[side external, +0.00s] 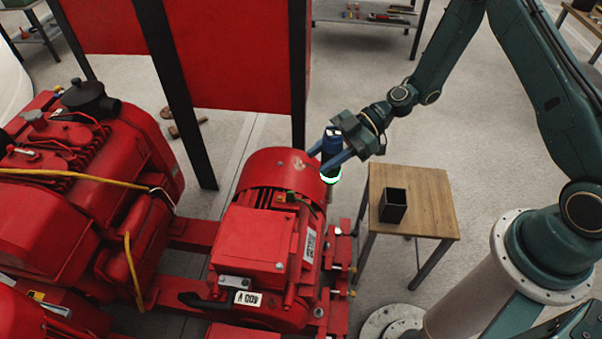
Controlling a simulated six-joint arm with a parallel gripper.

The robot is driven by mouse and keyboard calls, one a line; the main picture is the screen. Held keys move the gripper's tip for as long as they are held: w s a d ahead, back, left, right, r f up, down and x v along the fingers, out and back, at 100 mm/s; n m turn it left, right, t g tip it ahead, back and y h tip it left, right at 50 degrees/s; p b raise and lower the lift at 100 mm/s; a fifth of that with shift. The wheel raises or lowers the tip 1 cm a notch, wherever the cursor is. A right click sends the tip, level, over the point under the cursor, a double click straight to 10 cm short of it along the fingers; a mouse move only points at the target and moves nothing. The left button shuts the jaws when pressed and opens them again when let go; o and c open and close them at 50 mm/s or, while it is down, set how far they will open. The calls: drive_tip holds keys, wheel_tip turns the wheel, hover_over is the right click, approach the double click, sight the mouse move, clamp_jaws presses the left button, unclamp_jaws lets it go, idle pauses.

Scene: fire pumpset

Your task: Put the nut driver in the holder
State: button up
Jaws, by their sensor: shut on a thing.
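My gripper (341,153) is shut on the nut driver (331,146), which has a dark blue body and a glowing green-white ring near its lower end. It holds the driver roughly upright, just right of the red motor's (268,240) rounded end in the picture. Whether the driver touches the motor cannot be told. The holder (393,206) is a small black open-topped box on the wooden table (425,190), to the right of and below my gripper in the picture. Its inside looks dark and empty.
A red engine (75,170) with yellow cables stands at the left. Red panels on black posts (180,95) rise behind the motor. The wooden table top around the holder is clear. Shelves with tools (375,18) stand at the back.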

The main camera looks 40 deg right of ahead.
drive_tip(key=s+d+m+t, duration=0.1)
drive_tip(key=s+d+t, duration=0.1)
drive_tip(key=d, duration=0.9)
drive_tip(key=s+d+m+t, duration=0.2)
drive_tip(key=s+d, duration=0.2)
drive_tip(key=d, duration=0.8)
drive_tip(key=shift+d+f+h, duration=0.2)
drive_tip(key=shift+f+h, duration=0.1)
drive_tip(key=shift+h, duration=0.1)
wheel_tip(320, 180, down, 16)
drive_tip(key=shift+f, duration=0.1)
drive_tip(key=shift+f, duration=1.95)
